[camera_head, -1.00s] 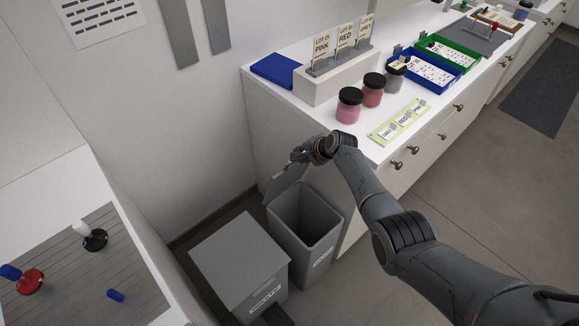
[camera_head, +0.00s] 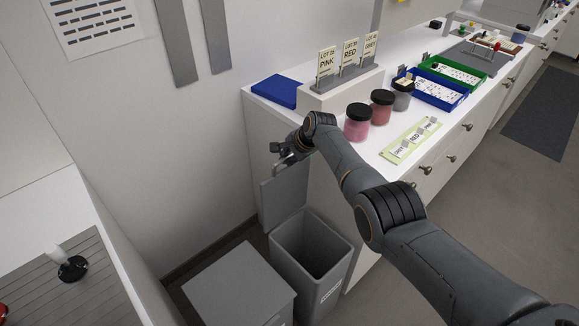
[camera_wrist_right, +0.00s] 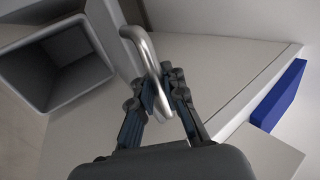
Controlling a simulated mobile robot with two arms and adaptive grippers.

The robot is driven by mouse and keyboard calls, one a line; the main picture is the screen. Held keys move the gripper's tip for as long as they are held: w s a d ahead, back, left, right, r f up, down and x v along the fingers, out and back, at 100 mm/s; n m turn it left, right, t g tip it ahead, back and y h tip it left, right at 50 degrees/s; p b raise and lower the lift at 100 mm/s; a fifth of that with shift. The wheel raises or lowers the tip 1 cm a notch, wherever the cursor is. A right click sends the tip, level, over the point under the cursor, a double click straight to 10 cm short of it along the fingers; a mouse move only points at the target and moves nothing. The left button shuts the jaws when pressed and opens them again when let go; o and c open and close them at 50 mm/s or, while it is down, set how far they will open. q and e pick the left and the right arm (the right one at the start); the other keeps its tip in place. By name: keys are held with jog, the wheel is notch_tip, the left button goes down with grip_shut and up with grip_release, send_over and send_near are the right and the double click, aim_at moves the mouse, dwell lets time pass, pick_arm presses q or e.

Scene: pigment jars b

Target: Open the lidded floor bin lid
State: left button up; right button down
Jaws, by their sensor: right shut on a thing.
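The grey lidded floor bin (camera_head: 313,285) stands against the end of the white cabinet, and its open mouth also shows in the wrist view (camera_wrist_right: 50,100). Its lid (camera_head: 284,200) stands up, close to vertical, at the back of the rim. A silver bar handle (camera_wrist_right: 140,38) belongs to the lid. My right gripper (camera_wrist_right: 156,92) is shut on this handle; in the head view the gripper (camera_head: 283,158) is above the lid, with its fingers partly hidden. The inside of the bin looks empty where visible. My left gripper is in neither view.
A second grey bin (camera_head: 238,285) with a closed flat top stands just left of the open one. Pigment jars (camera_head: 358,122), a blue pad (camera_head: 276,91) and a sign holder (camera_head: 340,92) stand on the counter near my right arm. The wall is close behind the lid.

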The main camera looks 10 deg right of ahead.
jog(key=shift+w+r, duration=0.3)
jog(key=shift+r, duration=0.2)
jog(key=c, duration=1.4)
grip_release()
jog(key=shift+c, duration=0.2)
jog(key=shift+o, duration=0.3)
jog(key=shift+s, duration=0.2)
jog(key=shift+f, duration=0.1)
jog(key=v, duration=1.2)
jog(key=shift+s, duration=0.1)
